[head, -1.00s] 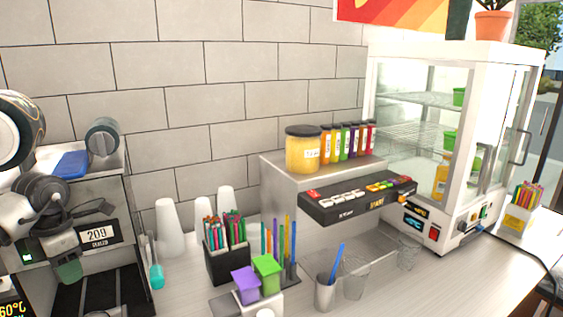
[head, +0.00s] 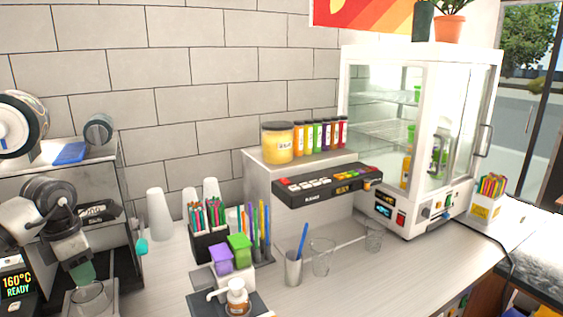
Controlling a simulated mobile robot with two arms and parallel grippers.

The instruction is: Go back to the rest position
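My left gripper (head: 80,268) is at the lower left of the head view, beside the cup sealer (head: 18,287), whose display reads 160°C READY. The gripper is dark with a greenish translucent part at its lower end, which hangs over a clear cup (head: 90,299). I cannot tell whether its fingers are apart, or whether it touches the cup. My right gripper is not in view.
A pump bottle (head: 237,298) stands on a dark tray at the front. Straw holders (head: 210,247), purple and green boxes (head: 238,250), a metal cup (head: 293,270) and clear glasses (head: 321,257) stand nearby. A display case (head: 410,215) is at right. The counter front right is clear.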

